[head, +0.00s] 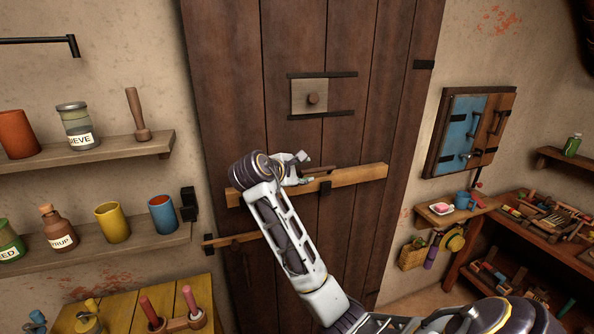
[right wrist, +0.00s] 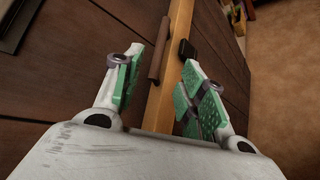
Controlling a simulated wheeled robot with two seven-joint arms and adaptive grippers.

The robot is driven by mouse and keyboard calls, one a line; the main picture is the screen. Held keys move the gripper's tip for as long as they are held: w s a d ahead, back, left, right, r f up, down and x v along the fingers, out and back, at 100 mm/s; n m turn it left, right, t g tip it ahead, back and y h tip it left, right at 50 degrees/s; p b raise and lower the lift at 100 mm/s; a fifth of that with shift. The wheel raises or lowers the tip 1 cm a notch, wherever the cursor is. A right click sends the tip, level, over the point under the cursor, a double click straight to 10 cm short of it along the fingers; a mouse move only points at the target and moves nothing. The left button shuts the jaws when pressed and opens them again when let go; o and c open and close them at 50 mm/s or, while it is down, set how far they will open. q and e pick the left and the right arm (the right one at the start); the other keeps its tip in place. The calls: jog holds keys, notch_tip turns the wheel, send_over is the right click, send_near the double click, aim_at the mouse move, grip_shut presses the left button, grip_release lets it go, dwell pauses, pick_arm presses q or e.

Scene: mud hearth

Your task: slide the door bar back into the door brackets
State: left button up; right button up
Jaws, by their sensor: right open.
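The door bar (head: 360,174) is a long pale wooden bar lying across the brown plank door, slightly tilted in the head view. A dark bracket (head: 325,188) sits on it right of my gripper. Another black bracket (head: 188,205) is on the wall left of the door, apart from the bar's left end. My right gripper (head: 300,168) is open at the middle of the bar. In the right wrist view, the bar (right wrist: 181,25) and its brown handle (right wrist: 160,50) run between the spread green-padded fingers (right wrist: 163,85). My forearm hides part of the bar. My left gripper is out of view.
A lower wooden bar (head: 222,241) is partly hidden by my arm. Shelves with jars and cups (head: 113,222) stand left of the door. A square hatch plate (head: 311,96) is above the bar. A small shelf (head: 452,212) and a tool bench (head: 540,232) are at right.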

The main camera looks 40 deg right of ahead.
aim_at(316, 170)
jog(key=shift+p+x, duration=0.95)
jog(key=shift+x, duration=4.5)
grip_shut()
grip_release()
